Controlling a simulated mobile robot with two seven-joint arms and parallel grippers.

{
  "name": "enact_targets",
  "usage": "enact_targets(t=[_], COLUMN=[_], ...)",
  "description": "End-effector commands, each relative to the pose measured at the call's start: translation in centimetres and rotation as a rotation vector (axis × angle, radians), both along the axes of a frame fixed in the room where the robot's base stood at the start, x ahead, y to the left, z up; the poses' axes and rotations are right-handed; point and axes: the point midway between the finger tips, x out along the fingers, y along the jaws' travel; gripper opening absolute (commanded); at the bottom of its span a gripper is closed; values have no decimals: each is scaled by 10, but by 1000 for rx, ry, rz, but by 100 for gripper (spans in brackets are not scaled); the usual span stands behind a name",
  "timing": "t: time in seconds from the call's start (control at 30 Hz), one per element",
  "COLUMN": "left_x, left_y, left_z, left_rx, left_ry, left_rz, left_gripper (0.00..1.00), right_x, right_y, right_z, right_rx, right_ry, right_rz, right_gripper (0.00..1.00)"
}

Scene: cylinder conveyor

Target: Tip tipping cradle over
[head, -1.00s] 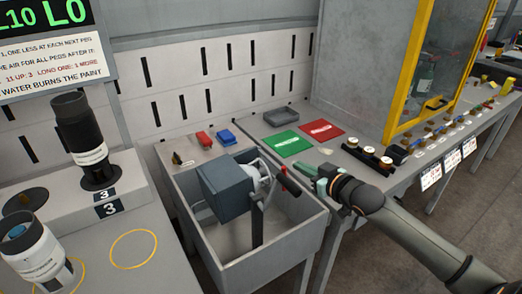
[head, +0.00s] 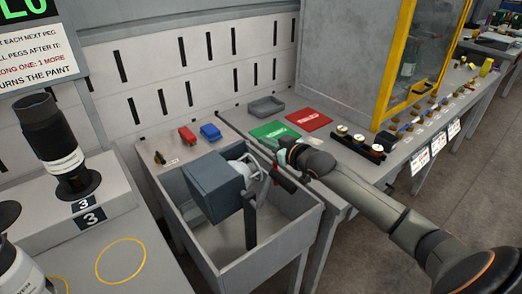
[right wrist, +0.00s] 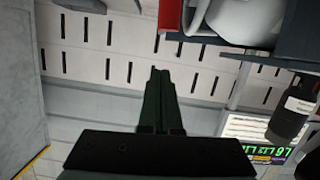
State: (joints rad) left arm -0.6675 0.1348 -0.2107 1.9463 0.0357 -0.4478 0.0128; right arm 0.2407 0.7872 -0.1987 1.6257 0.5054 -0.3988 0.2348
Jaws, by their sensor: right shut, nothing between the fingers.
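The tipping cradle (head: 212,190) is a blue-grey box on a dark post inside a grey open bin (head: 262,250). The box looks slightly tilted. My right gripper (head: 283,156) is shut and empty, just behind the handle in the head view; I cannot tell whether it touches. In the right wrist view its closed dark green fingers (right wrist: 158,95) show, with a red part (right wrist: 171,14) close by. My left gripper is out of view.
Red (head: 187,134) and blue (head: 210,131) small blocks lie on the ledge behind the bin. Green (head: 275,133) and red (head: 308,120) mats and a grey tray (head: 266,106) are on the bench. A black rack (head: 360,144) stands near my right arm.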

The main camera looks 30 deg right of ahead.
Motion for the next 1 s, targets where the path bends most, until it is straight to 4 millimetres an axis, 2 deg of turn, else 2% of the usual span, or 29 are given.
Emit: enact_targets(t=[0.1, 0.23, 0.33, 0.5, 1.0], left_x=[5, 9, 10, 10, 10], left_y=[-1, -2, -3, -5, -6], left_z=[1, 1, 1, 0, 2], left_rx=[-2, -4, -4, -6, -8], left_ry=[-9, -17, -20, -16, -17], left_rz=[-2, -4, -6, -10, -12], left_gripper=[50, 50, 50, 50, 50], right_x=[17, 31, 29, 29, 29], right_y=[1, 2, 1, -1, -1], right_z=[-4, -11, -30, -44, -47], right_rx=[3, 1, 0, 1, 3], right_ry=[-1, 1, 4, 1, 0], right_rz=[-1, 0, 0, 0, 0], right_gripper=[0, 0, 0, 0, 0])
